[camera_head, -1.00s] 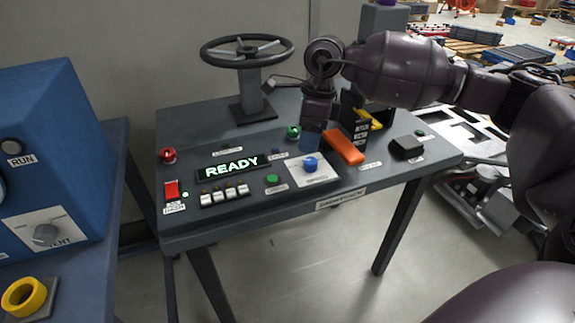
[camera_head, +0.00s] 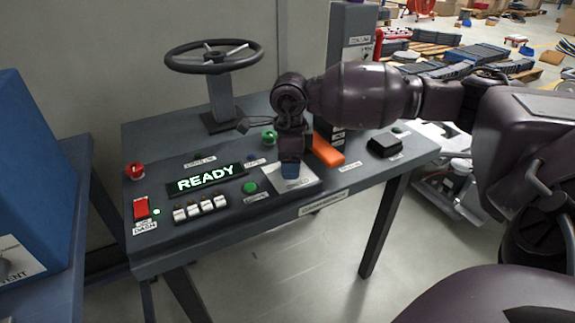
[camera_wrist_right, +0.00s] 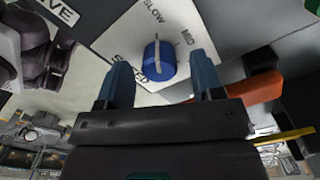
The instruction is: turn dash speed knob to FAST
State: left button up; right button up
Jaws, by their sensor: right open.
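The blue speed knob (camera_wrist_right: 159,62) sits on a white dial plate (camera_wrist_right: 125,38) in the right wrist view, with SLOW and MID printed around it and a pale pointer line across its top. My right gripper (camera_wrist_right: 163,80) is open, one blue finger on each side of the knob, and I cannot tell whether they touch it. In the head view my right gripper (camera_head: 290,172) points down over the white dial plate (camera_head: 300,182) and hides the knob. The FAST mark cannot be made out. My left gripper is not in view.
The dash (camera_head: 160,245) also carries a lit READY display (camera_head: 205,178), a green button (camera_head: 250,187), white switches (camera_head: 200,208) and a red switch (camera_head: 141,207). An orange lever (camera_head: 328,152) stands close right of my gripper. A handwheel (camera_head: 213,57) rises behind.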

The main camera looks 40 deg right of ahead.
jog(key=shift+f, duration=0.45)
jog(key=c, duration=0.9)
